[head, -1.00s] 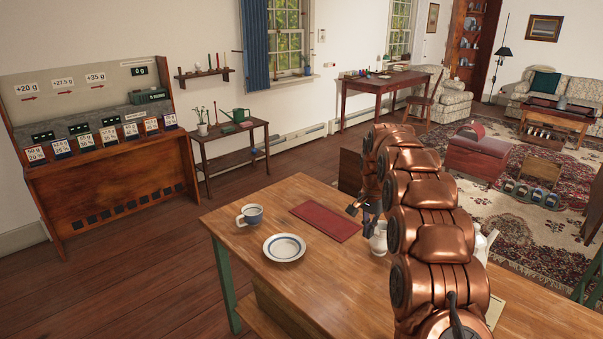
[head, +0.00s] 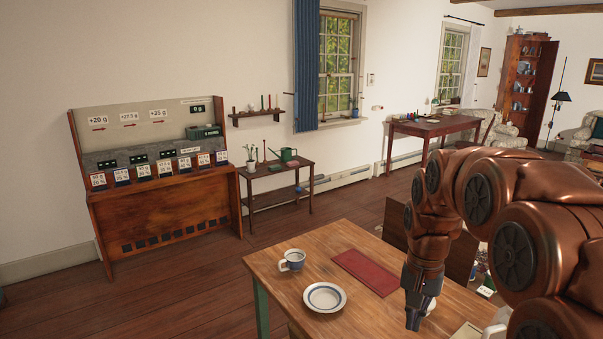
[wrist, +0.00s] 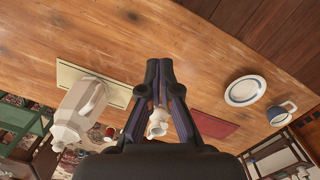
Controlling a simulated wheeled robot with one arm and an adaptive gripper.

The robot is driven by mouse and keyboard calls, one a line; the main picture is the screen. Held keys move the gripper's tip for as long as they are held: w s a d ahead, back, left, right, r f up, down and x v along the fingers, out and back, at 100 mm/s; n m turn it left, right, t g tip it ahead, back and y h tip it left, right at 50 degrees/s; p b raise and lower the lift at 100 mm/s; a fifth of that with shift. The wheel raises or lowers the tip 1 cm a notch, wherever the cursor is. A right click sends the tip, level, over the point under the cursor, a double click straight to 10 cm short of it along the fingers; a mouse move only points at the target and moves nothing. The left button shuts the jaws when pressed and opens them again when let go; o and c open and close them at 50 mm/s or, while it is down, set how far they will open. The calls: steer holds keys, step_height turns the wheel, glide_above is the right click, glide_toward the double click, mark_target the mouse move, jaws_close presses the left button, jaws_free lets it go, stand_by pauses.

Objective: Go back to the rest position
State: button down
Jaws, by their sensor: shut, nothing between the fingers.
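My gripper (head: 413,320) points down over the wooden table (head: 280,274) in the head view. In the wrist view its fingertips (wrist: 158,66) meet; it is shut and empty. A small white pitcher (wrist: 158,124) shows between the finger linkages but is not held. In the head view it is mostly hidden behind my gripper. My copper arm bends down from the right side of the head view.
The table bears a blue-and-white cup (head: 291,261), a plate (head: 325,298), a red mat (head: 366,271) and a larger white jug (wrist: 80,112). A wooden display stand (head: 165,200) and a side table (head: 276,172) stand along the wall. Brown floor between is clear.

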steer(key=s+a+n+p, duration=0.1)
steer(key=s+a+n, duration=0.1)
steer(key=s, duration=1.1)
steer(key=s+a+n+g+p, duration=0.1)
steer(key=s+a+n+p, duration=0.1)
steer(key=s, duration=1.2)
steer(key=shift+s+n, duration=0.25)
steer(key=shift+n, duration=0.45)
